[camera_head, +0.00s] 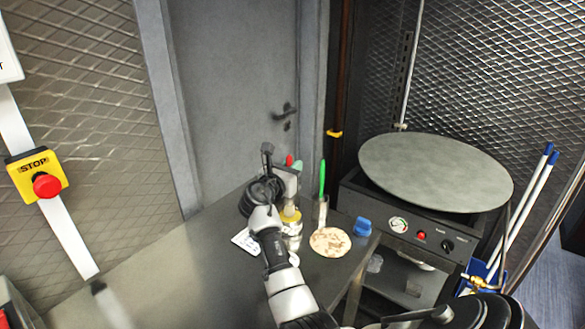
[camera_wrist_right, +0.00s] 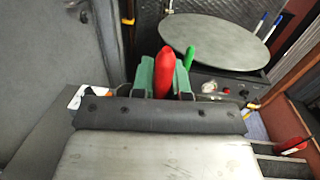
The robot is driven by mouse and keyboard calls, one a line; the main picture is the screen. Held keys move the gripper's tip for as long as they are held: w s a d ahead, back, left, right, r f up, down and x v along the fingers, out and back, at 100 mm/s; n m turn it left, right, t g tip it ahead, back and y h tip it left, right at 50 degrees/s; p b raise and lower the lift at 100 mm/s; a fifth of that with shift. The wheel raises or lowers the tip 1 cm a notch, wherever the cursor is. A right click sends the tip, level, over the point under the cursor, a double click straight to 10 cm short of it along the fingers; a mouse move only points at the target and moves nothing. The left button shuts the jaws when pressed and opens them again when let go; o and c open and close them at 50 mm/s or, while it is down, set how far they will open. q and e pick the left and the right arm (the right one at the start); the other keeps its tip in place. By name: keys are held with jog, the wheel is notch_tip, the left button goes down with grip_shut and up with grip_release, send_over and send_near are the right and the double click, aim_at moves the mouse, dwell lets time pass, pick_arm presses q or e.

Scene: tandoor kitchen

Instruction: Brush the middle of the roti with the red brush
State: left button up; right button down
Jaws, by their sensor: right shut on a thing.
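The roti (camera_head: 330,242) lies flat on the steel table, pale with brown patches. My right gripper (camera_head: 292,168) is above the table, behind and to the left of the roti. Its green fingers (camera_wrist_right: 165,78) are shut on the red brush (camera_wrist_right: 164,70), whose handle points up in the wrist view. In the head view only a bit of the red brush (camera_head: 289,160) shows; its bristle end is hidden. Just below the gripper stands a container with a yellowish band (camera_head: 290,216); I cannot tell whether the brush is inside it. My left gripper is not in view.
A green-handled brush (camera_head: 322,180) stands upright just behind the roti and shows in the wrist view (camera_wrist_right: 188,57). A blue object (camera_head: 362,226) sits right of the roti. A white card (camera_head: 246,241) lies left. A large round griddle (camera_head: 435,170) stands beyond. The table's left front is clear.

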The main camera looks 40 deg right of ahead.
jog(key=shift+f, duration=0.6)
dwell(0.9)
jog(key=shift+r, duration=0.1)
notch_tip(320, 180, up, 7)
jog(key=p, duration=0.7)
dwell(0.5)
dwell(0.5)
